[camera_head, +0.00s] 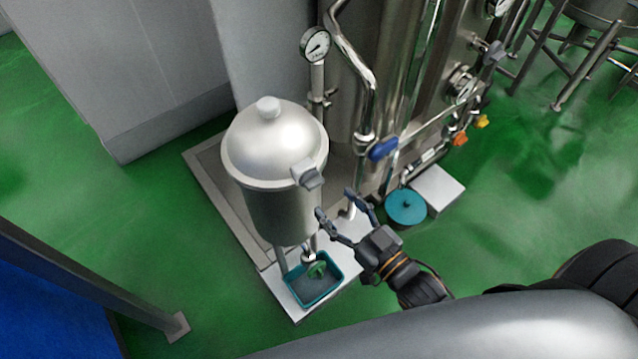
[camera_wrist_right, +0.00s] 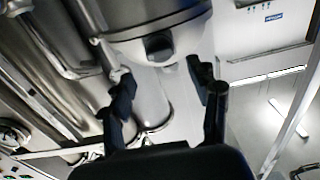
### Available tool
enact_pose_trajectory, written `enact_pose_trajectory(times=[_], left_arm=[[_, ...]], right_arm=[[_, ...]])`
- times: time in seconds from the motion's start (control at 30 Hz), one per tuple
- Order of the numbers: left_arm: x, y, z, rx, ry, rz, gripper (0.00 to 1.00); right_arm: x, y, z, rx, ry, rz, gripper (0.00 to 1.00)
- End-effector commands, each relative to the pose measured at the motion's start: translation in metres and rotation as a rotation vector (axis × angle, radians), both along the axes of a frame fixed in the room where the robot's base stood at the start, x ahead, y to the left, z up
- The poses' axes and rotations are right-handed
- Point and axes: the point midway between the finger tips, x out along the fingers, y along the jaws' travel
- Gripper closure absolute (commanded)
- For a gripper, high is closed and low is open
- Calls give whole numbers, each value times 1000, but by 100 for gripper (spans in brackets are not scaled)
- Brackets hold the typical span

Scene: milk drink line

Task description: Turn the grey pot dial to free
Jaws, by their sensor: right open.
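The steel pot (camera_head: 272,150) with a domed lid stands at the middle left of the head view. A grey dial (camera_head: 307,174) sits on the side of its rim, facing my right arm. My right gripper (camera_head: 335,203) is open and empty, just below and to the right of the dial, apart from it. In the right wrist view the dial shows as a dark rounded knob (camera_wrist_right: 159,46) on the pot's underside edge, beyond and between the open fingers (camera_wrist_right: 160,78). The dial's markings cannot be read. My left gripper is out of view.
A teal tray (camera_head: 313,281) with a green-handled valve above it sits below the pot. A blue valve handle (camera_head: 383,149), a pressure gauge (camera_head: 315,45) and steel pipes stand behind. A teal round container (camera_head: 405,206) is to the right. Green floor is clear at right.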

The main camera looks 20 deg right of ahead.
Motion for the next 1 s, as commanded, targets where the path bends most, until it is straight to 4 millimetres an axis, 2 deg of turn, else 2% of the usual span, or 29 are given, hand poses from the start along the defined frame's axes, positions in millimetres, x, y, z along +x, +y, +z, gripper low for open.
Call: enact_pose_trajectory(times=[0.1,0.3,0.5,0.73,0.77,1.0], left_arm=[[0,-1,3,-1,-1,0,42],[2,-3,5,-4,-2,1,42],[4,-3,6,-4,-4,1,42],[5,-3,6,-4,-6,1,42],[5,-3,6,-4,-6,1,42],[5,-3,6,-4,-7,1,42]], right_arm=[[23,9,2,1,-4,0,39],[49,18,1,0,-1,0,39],[59,22,0,0,0,0,39],[60,22,0,0,1,0,39],[60,22,0,0,1,0,41],[59,22,0,0,0,0,90]])
